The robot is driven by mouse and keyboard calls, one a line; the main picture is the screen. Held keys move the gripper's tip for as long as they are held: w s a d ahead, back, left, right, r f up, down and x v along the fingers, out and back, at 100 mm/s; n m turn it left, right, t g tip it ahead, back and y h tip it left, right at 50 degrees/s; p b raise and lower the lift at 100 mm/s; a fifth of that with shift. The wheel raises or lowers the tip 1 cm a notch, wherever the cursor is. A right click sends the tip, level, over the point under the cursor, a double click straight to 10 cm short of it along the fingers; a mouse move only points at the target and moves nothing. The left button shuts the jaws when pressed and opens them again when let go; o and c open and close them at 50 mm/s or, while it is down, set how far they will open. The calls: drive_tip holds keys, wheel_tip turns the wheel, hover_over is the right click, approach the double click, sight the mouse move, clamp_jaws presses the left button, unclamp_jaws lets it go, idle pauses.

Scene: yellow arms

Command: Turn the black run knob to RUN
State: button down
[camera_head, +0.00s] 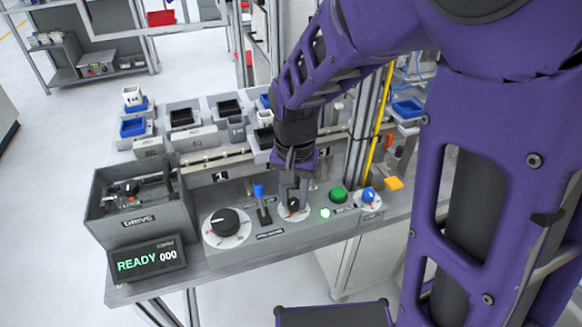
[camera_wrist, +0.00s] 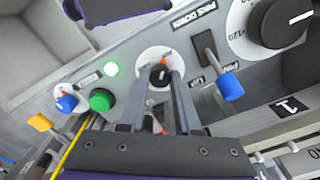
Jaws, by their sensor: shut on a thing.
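The black run knob (camera_head: 294,204) sits on a round white plate on the sloped grey control panel (camera_head: 285,238). In the wrist view the knob (camera_wrist: 160,74) shows a white pointer line and an orange mark beside it. My gripper (camera_head: 292,192) reaches down from above and is shut on the knob. Its two fingers (camera_wrist: 161,84) stand on either side of the knob in the wrist view. The plate's lettering is too small to read. The display (camera_head: 147,260) reads READY 000.
A blue-tipped lever (camera_head: 258,191) stands just left of my gripper, with a large black dial (camera_head: 224,221) beyond. To the right are a lit green lamp (camera_head: 325,213), a green button (camera_head: 338,194) and a blue knob (camera_head: 369,194). A grey DRIVE box (camera_head: 140,222) stands at the left end.

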idle(0.4)
drive_tip(key=c, duration=0.6)
unclamp_jaws()
